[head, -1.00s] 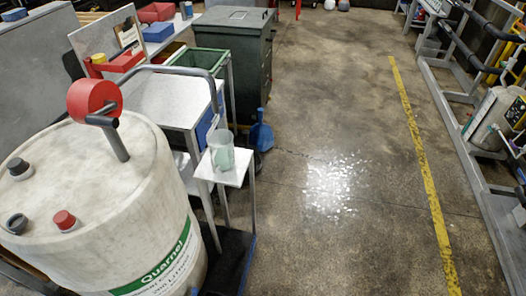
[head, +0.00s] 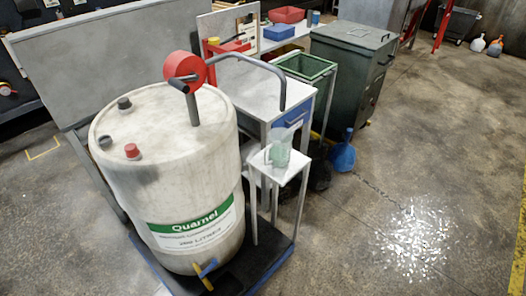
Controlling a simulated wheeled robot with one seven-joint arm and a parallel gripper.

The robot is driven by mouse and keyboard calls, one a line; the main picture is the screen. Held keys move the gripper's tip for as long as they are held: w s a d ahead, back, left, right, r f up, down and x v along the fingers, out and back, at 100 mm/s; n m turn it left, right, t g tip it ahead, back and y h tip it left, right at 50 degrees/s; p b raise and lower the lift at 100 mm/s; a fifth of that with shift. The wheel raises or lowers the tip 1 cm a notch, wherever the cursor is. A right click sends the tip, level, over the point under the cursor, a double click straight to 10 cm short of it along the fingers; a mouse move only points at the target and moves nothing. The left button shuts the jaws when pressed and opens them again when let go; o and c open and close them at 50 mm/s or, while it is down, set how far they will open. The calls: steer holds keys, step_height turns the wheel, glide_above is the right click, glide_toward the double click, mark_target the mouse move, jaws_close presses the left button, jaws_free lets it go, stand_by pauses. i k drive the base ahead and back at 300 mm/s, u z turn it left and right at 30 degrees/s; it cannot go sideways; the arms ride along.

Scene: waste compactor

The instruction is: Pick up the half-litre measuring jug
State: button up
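The measuring jug (head: 281,148) is clear and slightly green. It stands upright on the small white top of a narrow stand (head: 262,166), right of the large white drum. Its handle appears to be on its left side. Nothing touches the jug apart from the stand top. My gripper is not in view.
The white drum (head: 165,190) with a red hand pump (head: 185,68) stands on a dark platform (head: 270,262). The pump's grey spout arches near the stand. Floor is open at right, with a shiny patch (head: 415,240).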

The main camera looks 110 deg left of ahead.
mark_target(278, 148)
steer(key=u, duration=2.1)
steer(key=i, duration=2.8)
steer(key=u, duration=2.7)
steer(key=i, duration=1.05)
